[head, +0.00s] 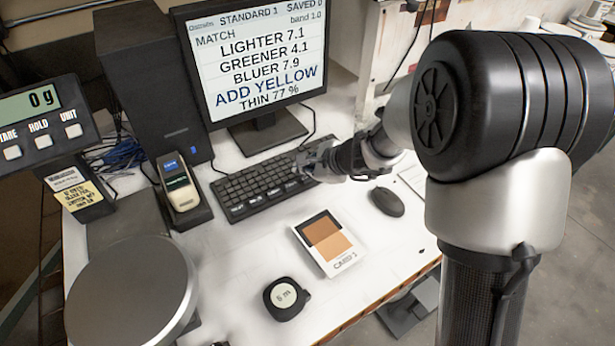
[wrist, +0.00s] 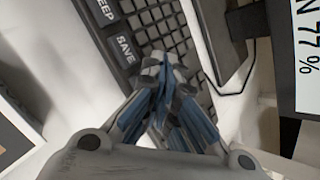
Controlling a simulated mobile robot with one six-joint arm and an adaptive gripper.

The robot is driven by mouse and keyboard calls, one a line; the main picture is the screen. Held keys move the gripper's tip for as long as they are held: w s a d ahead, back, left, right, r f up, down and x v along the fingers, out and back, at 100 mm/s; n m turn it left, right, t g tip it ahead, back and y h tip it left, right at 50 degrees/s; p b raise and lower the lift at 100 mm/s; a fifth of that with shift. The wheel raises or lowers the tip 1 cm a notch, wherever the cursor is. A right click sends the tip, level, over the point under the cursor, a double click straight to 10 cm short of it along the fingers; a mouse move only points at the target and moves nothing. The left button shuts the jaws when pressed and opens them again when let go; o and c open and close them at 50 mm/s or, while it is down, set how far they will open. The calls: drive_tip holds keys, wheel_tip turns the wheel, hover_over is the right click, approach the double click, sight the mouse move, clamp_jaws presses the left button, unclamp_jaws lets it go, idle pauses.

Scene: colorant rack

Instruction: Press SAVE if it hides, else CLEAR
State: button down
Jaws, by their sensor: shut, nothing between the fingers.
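The monitor (head: 258,70) reads "STANDARD 1", "SAVED 0", "MATCH", "LIGHTER 7.1", "GREENER 4.1", "BLUER 7.9", "ADD YELLOW" and "THIN 77 %". The white card (head: 328,243) has a black strip, a darker orange-brown patch and a lighter one below. The black keyboard (head: 255,188) lies before the monitor; its front row has large labelled keys, too small to read in the head view. My gripper (head: 306,165) is shut and empty over the keyboard's right end. In the wrist view its fingertips (wrist: 163,75) are beside the SAVE key (wrist: 125,48); contact is unclear. No CLEAR label is legible.
A mouse (head: 386,201) lies right of the keyboard. A handheld device (head: 178,186) stands in a cradle at left, near a round scale pan (head: 130,300). The scale display (head: 40,100) reads 0 g.

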sight(305, 179)
drive_tip(key=shift+f+b, duration=0.35)
drive_tip(key=shift+b, duration=0.1)
idle(0.4)
idle(0.3)
drive_tip(key=shift+r+p, duration=0.55)
drive_tip(key=shift+r, duration=0.2)
wheel_tip(305, 179, up, 5)
drive_tip(key=p, duration=0.4)
drive_tip(key=shift+r, duration=0.1)
idle(0.5)
